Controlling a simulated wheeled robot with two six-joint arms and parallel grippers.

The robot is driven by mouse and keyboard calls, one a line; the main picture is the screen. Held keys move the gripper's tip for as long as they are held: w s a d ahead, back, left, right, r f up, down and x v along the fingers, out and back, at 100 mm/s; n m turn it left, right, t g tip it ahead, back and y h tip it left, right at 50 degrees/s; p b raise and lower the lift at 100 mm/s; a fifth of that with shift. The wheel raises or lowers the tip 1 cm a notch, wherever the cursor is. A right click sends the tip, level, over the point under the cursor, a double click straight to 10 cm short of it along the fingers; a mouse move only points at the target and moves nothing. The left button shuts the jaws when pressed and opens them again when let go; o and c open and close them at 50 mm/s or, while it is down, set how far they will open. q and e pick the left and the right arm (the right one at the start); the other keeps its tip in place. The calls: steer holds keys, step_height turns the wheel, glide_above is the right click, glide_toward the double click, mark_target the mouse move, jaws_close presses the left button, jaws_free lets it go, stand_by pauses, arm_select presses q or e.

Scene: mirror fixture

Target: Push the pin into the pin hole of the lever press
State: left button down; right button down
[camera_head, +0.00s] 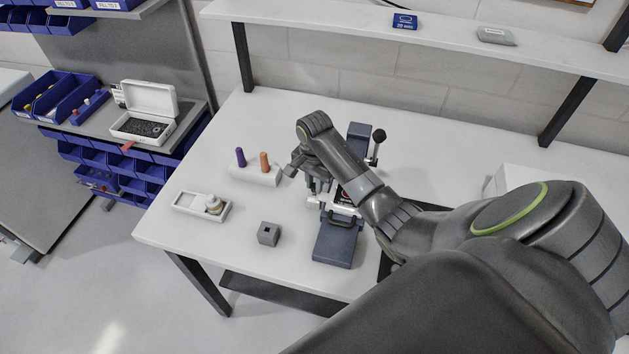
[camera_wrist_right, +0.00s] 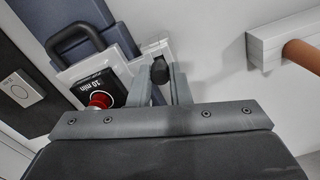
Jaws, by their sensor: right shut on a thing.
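The lever press (camera_head: 335,243) stands on the white table, with a blue base and column and a lever ending in a black ball. My right gripper (camera_head: 317,190) is at the left side of the press, pointing down. In the right wrist view its fingers (camera_wrist_right: 160,88) are shut on a small dark, round-topped thing (camera_wrist_right: 160,69), which looks like the pin. The press shows there too, with a black handle (camera_wrist_right: 78,35), a "10 min" label and a red button (camera_wrist_right: 101,100). I cannot make out the pin hole. My left gripper is not in view.
Left of the press are a white holder (camera_head: 256,176) with purple and orange pegs, a white tray (camera_head: 187,207) with a small bottle, and a grey block (camera_head: 268,234) with a square hole. The table's front left is clear. A shelf (camera_head: 440,40) runs along the back.

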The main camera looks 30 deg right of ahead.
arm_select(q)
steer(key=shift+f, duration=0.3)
arm_select(e)
steer(key=shift+f, duration=0.85)
steer(key=c, duration=1.3)
jaws_free()
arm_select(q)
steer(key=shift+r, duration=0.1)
arm_select(e)
steer(key=shift+r, duration=0.15)
